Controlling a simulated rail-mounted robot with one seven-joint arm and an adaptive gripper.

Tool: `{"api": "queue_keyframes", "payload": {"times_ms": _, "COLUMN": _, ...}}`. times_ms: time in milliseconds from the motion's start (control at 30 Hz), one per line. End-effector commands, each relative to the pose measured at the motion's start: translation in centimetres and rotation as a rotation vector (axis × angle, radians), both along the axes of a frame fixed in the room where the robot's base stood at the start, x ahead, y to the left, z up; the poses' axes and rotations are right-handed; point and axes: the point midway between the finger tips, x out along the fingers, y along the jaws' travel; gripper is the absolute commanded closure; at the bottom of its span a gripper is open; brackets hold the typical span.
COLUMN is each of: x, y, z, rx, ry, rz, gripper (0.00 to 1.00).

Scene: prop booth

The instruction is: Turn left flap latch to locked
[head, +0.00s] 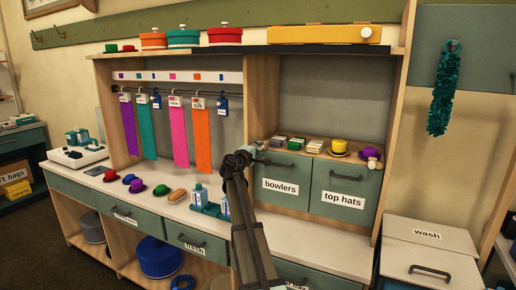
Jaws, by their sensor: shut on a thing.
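The left flap is the green front labelled "bowlers" (285,170), with a dark handle, and it looks closed. My gripper (256,149) is at its upper left corner, by the shelf edge. It is shut on what seems to be the left flap latch (262,145), of which only a small pale bit shows. The gripper hides the rest, so I cannot tell how the latch is turned. The right flap, labelled "top hats" (342,201), also looks closed. A pale wooden knob (370,153) shows at its upper right.
A yellow hat (339,146), a purple hat (369,158) and small stacks sit on the shelf above the flaps. Coloured ribbons (178,134) hang behind.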

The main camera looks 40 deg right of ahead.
Motion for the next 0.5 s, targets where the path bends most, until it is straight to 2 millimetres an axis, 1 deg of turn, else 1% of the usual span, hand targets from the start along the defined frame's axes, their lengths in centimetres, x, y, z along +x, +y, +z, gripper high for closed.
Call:
{"api": "queue_keyframes", "payload": {"times_ms": 33, "x": 0.16, "y": -0.04, "z": 0.24, "rx": -0.009, "ry": 0.010, "rz": 0.003, "gripper": 1.00}}
{"api": "queue_keyframes", "payload": {"times_ms": 500, "x": 0.17, "y": -0.05, "z": 0.19, "rx": -0.023, "ry": 0.040, "rz": 0.003, "gripper": 1.00}}
